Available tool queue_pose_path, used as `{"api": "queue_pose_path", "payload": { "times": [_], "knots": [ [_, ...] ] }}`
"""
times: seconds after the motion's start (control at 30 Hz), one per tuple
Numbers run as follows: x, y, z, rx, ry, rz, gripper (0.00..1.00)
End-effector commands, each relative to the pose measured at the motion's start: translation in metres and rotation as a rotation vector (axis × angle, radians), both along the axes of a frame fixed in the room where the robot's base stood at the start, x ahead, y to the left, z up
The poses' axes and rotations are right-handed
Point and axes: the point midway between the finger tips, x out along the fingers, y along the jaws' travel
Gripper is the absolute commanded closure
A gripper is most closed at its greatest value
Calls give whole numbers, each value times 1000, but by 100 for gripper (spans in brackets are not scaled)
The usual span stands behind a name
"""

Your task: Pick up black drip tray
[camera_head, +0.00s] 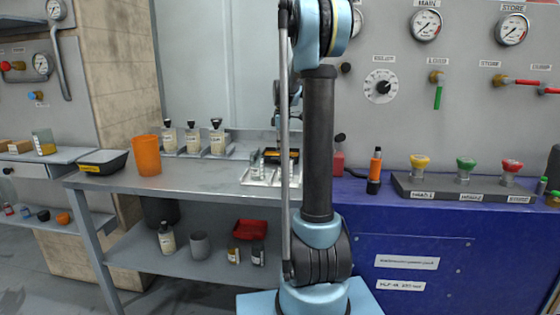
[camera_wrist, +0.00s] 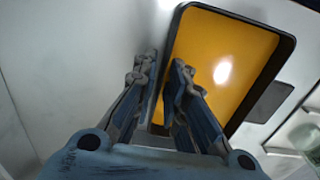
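In the wrist view a tray with a black rim (camera_wrist: 290,45) and a bright orange-yellow floor lies below my gripper (camera_wrist: 164,66). My fingers are a little apart, one on each side of the tray's left rim. I see no clear contact with the rim. In the head view my own arm hides my gripper. A small black and orange item (camera_head: 281,154) shows beside the arm on the metal table. I cannot tell for certain which is the tray under my fingers.
An orange cup (camera_head: 147,155) stands beside the left black tray. Several dark-capped bottles (camera_head: 192,138) stand at the table's back. A pale compartment tray (camera_head: 258,174) is near my arm. The blue cabinet (camera_head: 420,250) is at right. The table's front middle is clear.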

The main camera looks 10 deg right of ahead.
Motion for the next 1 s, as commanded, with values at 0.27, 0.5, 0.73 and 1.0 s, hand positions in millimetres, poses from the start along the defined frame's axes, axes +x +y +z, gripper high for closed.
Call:
{"api": "queue_pose_path", "payload": {
  "times": [0.27,0.5,0.73,1.0],
  "knots": [
    [0,0,0,0,0,0,100],
    [0,1,0,0,0,1,100],
    [0,1,13,0,0,2,100],
    [0,1,60,0,0,2,100]
  ]
}}
